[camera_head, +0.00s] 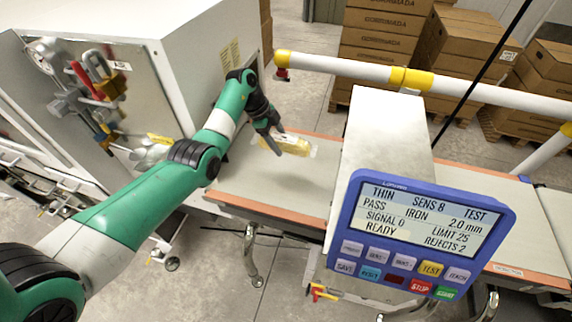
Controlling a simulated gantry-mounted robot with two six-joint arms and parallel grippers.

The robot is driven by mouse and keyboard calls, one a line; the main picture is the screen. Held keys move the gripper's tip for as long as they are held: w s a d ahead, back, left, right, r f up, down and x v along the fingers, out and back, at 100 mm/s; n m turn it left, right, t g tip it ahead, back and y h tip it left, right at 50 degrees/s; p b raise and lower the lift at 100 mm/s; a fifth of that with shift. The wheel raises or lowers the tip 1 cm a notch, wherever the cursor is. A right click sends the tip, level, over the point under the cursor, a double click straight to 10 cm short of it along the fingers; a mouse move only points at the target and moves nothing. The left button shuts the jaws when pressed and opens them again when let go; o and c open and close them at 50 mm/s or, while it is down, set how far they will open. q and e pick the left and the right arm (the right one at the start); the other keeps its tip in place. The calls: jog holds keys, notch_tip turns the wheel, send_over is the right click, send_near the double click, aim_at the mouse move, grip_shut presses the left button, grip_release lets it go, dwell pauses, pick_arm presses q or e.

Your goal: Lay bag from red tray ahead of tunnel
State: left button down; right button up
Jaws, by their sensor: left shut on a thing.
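My left gripper (276,145) is shut on a small bag (293,146) with yellowish contents and clear ends. The gripper reaches down from the upper left over the belt (262,181), on the part left of the tunnel (383,131). The bag is at or just above the belt surface; I cannot tell whether it touches. The tunnel is a pale box that spans the belt. The red tray is not in view. My right gripper is not in view.
A blue control panel (419,238) stands in front of the tunnel, its screen reading READY. A white and yellow rail (345,69) runs behind the belt. A white cabinet (181,62) stands at the left. Stacked cartons (378,45) stand behind the rail.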

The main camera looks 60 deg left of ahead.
pick_arm(q)
notch_tip(320, 180, down, 5)
jog(key=shift+r+b, duration=0.2)
jog(key=shift+b, duration=0.55)
notch_tip(320, 180, down, 5)
jog(key=b, duration=0.2)
jog(key=shift+b, duration=0.35)
jog(key=shift+r, duration=0.1)
grip_release()
jog(key=p+v, duration=0.4)
jog(key=v, duration=0.3)
jog(key=shift+r, duration=0.25)
jog(key=shift+s, duration=0.1)
